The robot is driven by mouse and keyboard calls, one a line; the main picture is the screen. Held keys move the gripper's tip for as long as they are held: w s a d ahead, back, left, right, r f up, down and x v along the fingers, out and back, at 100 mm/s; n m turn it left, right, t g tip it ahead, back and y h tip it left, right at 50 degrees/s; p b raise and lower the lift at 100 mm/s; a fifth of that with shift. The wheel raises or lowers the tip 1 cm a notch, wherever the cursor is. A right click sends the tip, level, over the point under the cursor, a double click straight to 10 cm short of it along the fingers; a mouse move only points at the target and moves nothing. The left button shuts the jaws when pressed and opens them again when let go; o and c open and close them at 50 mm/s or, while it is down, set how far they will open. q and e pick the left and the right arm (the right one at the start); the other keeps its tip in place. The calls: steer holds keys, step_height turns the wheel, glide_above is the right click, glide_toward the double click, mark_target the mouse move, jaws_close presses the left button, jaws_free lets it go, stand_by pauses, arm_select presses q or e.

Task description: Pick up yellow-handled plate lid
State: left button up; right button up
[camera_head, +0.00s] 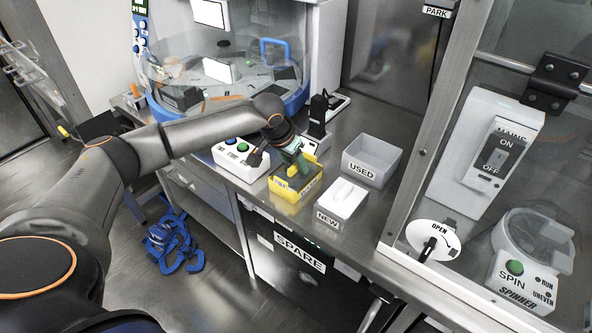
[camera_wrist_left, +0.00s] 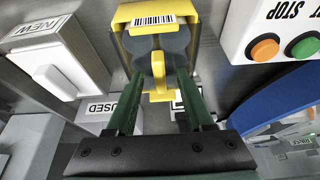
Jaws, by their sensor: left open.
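A yellow box (camera_head: 284,192) stands on the steel bench in the head view, and my left gripper (camera_head: 301,161) is over it. In the left wrist view the same yellow box (camera_wrist_left: 179,20) has a barcode label and a grey inside. A yellow handle (camera_wrist_left: 158,72) stands up from it. My left gripper (camera_wrist_left: 159,82) is open, its two dark green fingers on either side of the handle. I cannot tell whether they touch it. The plate lid under the handle is hard to make out. My right gripper is not in view.
A white lidded box marked NEW (camera_head: 342,199) and an open grey bin marked USED (camera_head: 371,160) stand to the right. A white button box (camera_head: 240,157) is close on the left. A round glass-walled machine (camera_head: 225,75) stands behind. The bench's front edge is near.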

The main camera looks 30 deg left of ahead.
arm_select(q)
jaws_close()
stand_by(0.3)
stand_by(0.3)
